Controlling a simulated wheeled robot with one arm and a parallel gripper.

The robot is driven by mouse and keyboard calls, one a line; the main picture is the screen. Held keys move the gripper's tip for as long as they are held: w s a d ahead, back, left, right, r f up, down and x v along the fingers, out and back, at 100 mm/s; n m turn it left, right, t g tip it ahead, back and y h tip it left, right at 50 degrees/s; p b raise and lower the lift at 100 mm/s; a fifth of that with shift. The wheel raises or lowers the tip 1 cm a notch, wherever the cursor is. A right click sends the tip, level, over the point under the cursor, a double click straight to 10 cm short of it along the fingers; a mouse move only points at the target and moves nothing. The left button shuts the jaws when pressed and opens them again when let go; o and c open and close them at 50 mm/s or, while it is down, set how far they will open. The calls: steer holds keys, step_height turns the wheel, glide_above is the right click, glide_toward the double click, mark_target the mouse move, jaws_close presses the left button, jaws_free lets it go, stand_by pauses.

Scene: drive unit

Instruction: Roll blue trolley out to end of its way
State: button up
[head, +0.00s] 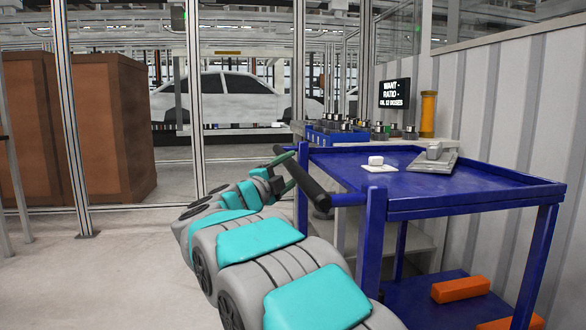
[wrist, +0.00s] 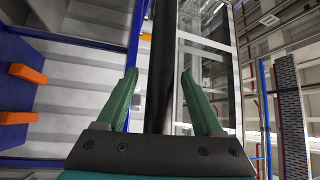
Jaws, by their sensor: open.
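The blue trolley (head: 440,192) stands at the right in the head view, with a flat top and a lower shelf. Its black handle bar (head: 306,184) runs along its left side. My gripper (head: 285,163) is at the far part of this bar. In the wrist view my gripper (wrist: 159,76) is open, with the handle bar (wrist: 161,65) passing between its two green fingers. A gap shows between the bar and each finger. The trolley's blue frame (wrist: 70,42) is at the left there.
A white block (head: 376,161) and a grey device (head: 437,154) lie on the trolley top, and orange blocks (head: 460,289) on its lower shelf. A ribbed wall (head: 510,100) is behind it. Brown cabinets (head: 110,120) stand at the left. The floor (head: 130,265) at the left is clear.

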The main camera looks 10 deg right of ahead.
steer(key=shift+w+d+r, duration=0.2)
steer(key=shift+w+d, duration=0.3)
jaws_close()
stand_by(0.3)
stand_by(0.8)
